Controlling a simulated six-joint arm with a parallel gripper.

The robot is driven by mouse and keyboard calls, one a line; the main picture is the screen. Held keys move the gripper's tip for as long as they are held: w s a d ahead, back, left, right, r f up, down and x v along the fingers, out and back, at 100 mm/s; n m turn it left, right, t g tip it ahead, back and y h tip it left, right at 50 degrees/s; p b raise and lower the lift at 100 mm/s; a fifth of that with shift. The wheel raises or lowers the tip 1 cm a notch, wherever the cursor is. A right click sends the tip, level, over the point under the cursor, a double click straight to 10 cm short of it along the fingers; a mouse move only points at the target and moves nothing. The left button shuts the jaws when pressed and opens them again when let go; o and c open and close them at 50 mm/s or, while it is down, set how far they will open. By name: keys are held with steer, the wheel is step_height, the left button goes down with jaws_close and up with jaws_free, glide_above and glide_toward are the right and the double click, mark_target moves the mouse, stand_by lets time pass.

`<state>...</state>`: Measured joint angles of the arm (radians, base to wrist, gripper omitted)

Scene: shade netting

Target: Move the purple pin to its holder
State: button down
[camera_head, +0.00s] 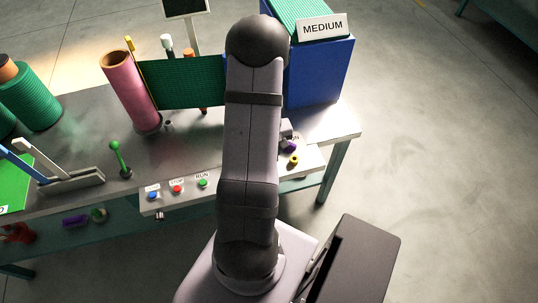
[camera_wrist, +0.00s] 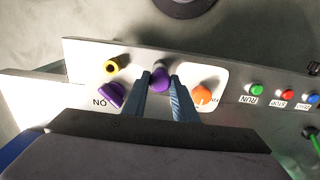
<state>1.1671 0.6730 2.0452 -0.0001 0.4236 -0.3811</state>
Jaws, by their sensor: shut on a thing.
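In the wrist view the purple pin (camera_wrist: 160,80) shows as a rounded purple end between the two fingertips of my gripper (camera_wrist: 160,77). The fingers are shut on it, over the light control panel (camera_wrist: 225,113). Whether the pin touches the panel is not clear. To the left is a second purple piece (camera_wrist: 111,95) by the upside-down ON label. A yellow ring-like piece (camera_wrist: 112,66) with a dark centre lies beyond it. I cannot tell which part is the pin's holder. In the head view my arm hides the gripper and pin; the purple piece (camera_head: 291,146) and yellow piece (camera_head: 293,161) show beside the arm.
An orange knob (camera_wrist: 202,95) is close to the right of the fingers. Green, red and blue buttons (camera_head: 177,188) line the panel further along. A blue box (camera_head: 322,75) with a MEDIUM sign stands behind the arm. A pink roll (camera_head: 130,90) and green netting (camera_head: 188,82) are at left.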

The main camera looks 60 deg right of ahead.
steer(key=shift+f+b, duration=0.5)
steer(key=shift+f, duration=0.3)
stand_by(0.4)
steer(key=c, duration=1.4)
jaws_free()
steer(key=shift+o, duration=0.2)
steer(key=shift+r, duration=0.1)
steer(key=shift+r+b, duration=0.55)
steer(key=shift+r, duration=3)
steer(key=shift+m, duration=0.3)
